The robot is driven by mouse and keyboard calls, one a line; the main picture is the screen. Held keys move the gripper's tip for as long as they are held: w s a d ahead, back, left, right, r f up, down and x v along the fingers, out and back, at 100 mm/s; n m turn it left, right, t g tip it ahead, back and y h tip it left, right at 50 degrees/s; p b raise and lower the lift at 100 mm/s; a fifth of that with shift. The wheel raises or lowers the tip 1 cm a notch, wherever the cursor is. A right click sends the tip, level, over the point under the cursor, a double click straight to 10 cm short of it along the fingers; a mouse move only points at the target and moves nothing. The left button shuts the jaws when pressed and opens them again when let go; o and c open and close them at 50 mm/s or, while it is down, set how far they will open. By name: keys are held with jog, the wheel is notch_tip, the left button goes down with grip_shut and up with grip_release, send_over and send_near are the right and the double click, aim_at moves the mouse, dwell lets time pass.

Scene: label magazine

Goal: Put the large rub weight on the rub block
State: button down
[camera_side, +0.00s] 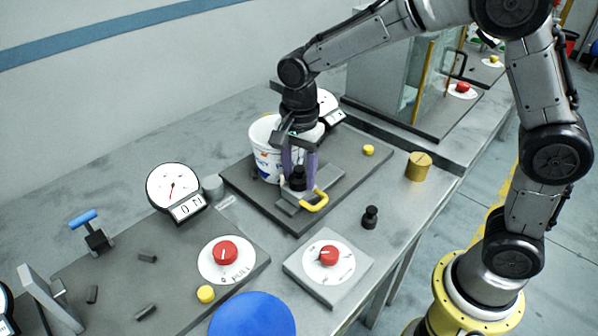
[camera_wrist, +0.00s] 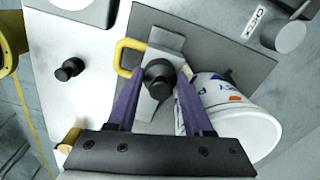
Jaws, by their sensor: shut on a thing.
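The large rub weight, a black knobbed cylinder, is between the purple fingers of my gripper (camera_side: 298,176) in the side view; it also shows in the wrist view (camera_wrist: 158,76). My gripper is shut on it. The rub block is a grey plate with a yellow handle (camera_side: 315,201), directly under the weight; it also shows in the wrist view (camera_wrist: 166,40). The weight is upright, on or just above the block; I cannot tell whether they touch. A smaller black weight (camera_side: 370,216) stands apart on the bench, also in the wrist view (camera_wrist: 70,69).
A white printed bucket (camera_side: 264,140) stands close beside my gripper on the dark mat (camera_side: 240,178). A dial gauge is behind it. A brass cylinder (camera_side: 419,166), a small yellow knob (camera_side: 368,150) and a red-knob panel (camera_side: 328,260) are nearby. Bench around the smaller weight is clear.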

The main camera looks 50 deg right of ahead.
aim_at(299, 168)
jog(key=shift+f, duration=0.1)
jog(key=shift+c, duration=1.5)
grip_release()
notch_tip(299, 168, up, 12)
jog(key=s+d+r+n+t, duration=0.25)
jog(key=s+d+n, duration=0.4)
jog(key=s, duration=0.45)
jog(key=s+d+f+n+t, duration=0.1)
jog(key=s+f+n, duration=0.1)
jog(key=s+n, duration=0.2)
jog(key=s+d+f+n+t, duration=0.1)
jog(key=s+f+n+t, duration=0.1)
jog(key=s+n, duration=0.2)
jog(key=shift+s+d+f+n, duration=0.25)
jog(key=shift+s+f+n, duration=0.1)
jog(key=shift+s, duration=1.05)
